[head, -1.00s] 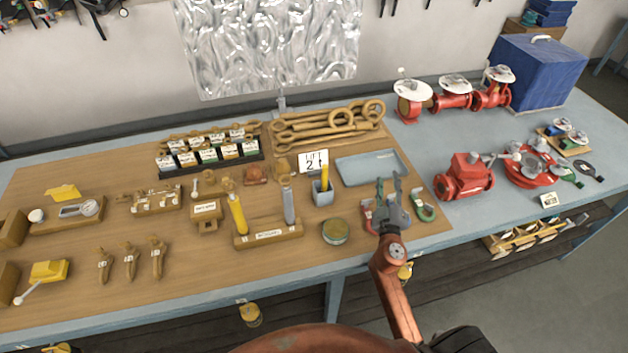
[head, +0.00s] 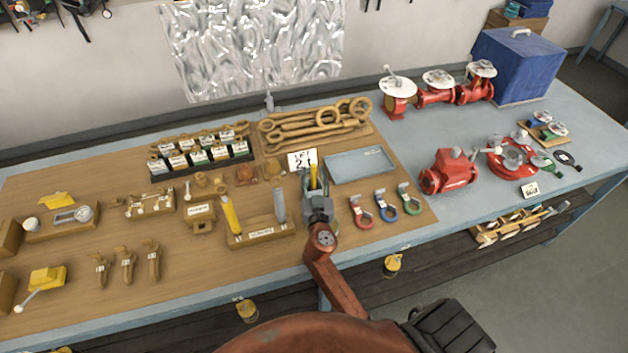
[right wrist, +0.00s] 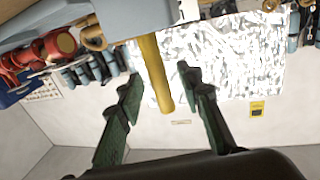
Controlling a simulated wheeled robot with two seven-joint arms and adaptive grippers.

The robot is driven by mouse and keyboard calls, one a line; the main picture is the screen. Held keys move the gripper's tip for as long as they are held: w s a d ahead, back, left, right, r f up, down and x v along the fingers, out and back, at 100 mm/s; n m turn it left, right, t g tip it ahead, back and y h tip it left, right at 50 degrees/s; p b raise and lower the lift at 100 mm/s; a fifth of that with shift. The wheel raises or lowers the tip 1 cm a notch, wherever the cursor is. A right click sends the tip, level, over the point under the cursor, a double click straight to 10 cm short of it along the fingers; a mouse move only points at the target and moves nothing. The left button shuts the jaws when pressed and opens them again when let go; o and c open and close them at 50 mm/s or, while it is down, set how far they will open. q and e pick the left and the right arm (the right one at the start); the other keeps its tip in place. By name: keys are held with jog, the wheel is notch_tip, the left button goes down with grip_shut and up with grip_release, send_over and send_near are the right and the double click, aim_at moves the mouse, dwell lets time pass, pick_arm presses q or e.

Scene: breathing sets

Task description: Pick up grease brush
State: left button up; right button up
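The grease brush shows as a yellow handle (head: 314,177) standing up at the middle of the bench, just below a white sign. In the right wrist view the yellow handle (right wrist: 155,72) lies between my two green fingers, with a gap on each side. My right gripper (head: 316,191) is open around or just in front of the handle; it also shows in the right wrist view (right wrist: 159,76). The cup that holds the brush is mostly hidden by the gripper in the head view. The brush's bristles are hidden. My left gripper is not in view.
A blue-grey tray (head: 362,166) lies right of the brush. Red, blue and green shackles (head: 386,207) lie right of my gripper. A wooden holder (head: 262,234) with a yellow and a grey tool stands to the left. The white sign (head: 302,160) stands close behind.

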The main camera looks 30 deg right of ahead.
jog(key=shift+w+d, duration=0.25)
jog(key=shift+w, duration=0.1)
jog(key=shift+a, duration=0.1)
jog(key=shift+c, duration=0.2)
grip_shut()
